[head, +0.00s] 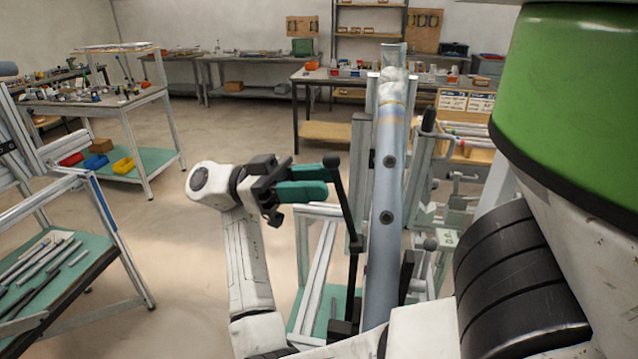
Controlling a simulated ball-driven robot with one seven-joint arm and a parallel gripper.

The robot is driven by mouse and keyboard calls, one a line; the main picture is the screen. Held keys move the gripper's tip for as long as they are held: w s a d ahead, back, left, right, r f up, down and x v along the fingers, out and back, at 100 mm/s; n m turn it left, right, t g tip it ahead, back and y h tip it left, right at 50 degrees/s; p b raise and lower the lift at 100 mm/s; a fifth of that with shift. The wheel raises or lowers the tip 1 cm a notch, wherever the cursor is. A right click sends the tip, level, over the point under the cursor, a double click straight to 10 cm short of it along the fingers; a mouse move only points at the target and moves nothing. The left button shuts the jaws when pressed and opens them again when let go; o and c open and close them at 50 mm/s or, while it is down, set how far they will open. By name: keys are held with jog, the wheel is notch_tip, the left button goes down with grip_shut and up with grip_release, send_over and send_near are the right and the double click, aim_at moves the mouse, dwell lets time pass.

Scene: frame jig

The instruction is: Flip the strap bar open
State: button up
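A dark bar with a round black knob, which looks like the strap bar (346,208), stands steeply in the head view, leaning slightly left at its top. It is just left of a thick grey-blue tube (384,235) that stands upright in the jig. My gripper (328,184) comes in from the left with two teal fingers pointing right. The fingertips are just below the knob, close to the bar's upper part. The bar's lower end is partly hidden among dark jig parts.
A second knobbed lever (430,244) stands right of the tube. A frame stand with teal shelf (310,300) is below my gripper. A left bench (60,275) holds rods. A large green-and-white body fills the right. Open floor (165,225) lies left of my arm.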

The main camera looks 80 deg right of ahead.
jog(key=b+v, duration=1)
jog(key=b, duration=0.1)
dwell(0.5)
